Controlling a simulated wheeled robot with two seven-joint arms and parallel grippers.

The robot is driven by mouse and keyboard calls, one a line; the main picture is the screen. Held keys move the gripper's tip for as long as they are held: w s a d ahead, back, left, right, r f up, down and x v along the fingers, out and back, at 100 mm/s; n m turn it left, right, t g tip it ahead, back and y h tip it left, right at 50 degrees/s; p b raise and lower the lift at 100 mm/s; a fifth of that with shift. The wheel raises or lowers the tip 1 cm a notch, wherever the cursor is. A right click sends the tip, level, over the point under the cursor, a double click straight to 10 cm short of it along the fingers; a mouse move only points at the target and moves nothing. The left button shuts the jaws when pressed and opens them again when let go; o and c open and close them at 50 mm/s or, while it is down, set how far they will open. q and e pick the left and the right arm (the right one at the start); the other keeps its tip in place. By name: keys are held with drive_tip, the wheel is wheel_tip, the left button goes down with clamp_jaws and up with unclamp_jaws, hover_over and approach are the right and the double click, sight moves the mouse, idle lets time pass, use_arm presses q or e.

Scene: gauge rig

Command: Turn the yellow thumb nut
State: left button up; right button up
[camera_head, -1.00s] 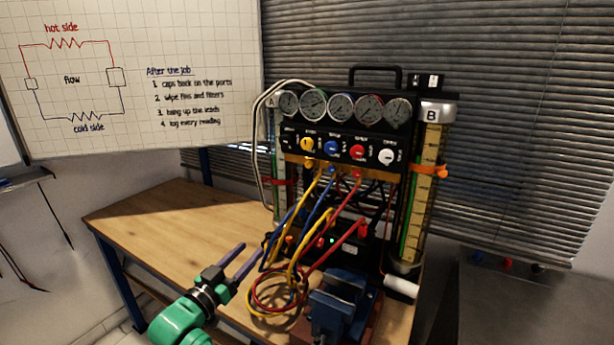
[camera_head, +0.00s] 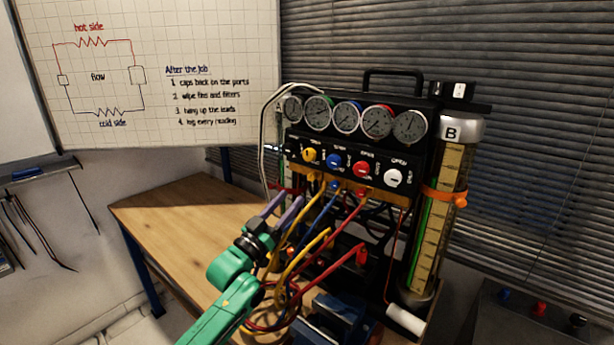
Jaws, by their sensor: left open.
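The yellow thumb nut (camera_head: 310,154) sits at the left end of a row of coloured knobs on the black front panel of the gauge rig (camera_head: 350,152). To its right are a blue knob (camera_head: 334,160), a red knob (camera_head: 361,168) and a white knob (camera_head: 393,177). My left gripper (camera_head: 290,197) is open, its two purple fingers pointing up, below and a little left of the yellow nut and apart from it. Nothing shows between the fingers. My right gripper is not in view.
Yellow, blue and red hoses (camera_head: 320,240) hang in loops below the panel, close to my left gripper. A blue vise (camera_head: 340,318) stands in front. Cylinder B (camera_head: 440,215) stands at the right. The wooden bench (camera_head: 185,220) is clear at the left.

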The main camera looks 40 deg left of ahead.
sight(310, 179)
use_arm(q)
drive_tip(key=x, duration=0.2)
drive_tip(key=p+x, duration=0.1)
drive_tip(key=x, duration=0.2)
drive_tip(key=p+x, duration=0.1)
drive_tip(key=x, duration=0.2)
drive_tip(key=shift+w+d+f, duration=0.1)
drive_tip(key=shift+w+f, duration=0.1)
drive_tip(key=shift+w, duration=0.05)
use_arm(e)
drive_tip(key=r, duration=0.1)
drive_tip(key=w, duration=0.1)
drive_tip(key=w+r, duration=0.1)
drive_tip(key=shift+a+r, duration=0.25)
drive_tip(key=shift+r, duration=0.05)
use_arm(q)
drive_tip(key=shift+s, duration=0.1)
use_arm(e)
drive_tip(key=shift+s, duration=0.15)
use_arm(q)
clamp_jaws()
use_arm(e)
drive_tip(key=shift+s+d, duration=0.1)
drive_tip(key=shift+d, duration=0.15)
use_arm(q)
drive_tip(key=shift+f, duration=0.1)
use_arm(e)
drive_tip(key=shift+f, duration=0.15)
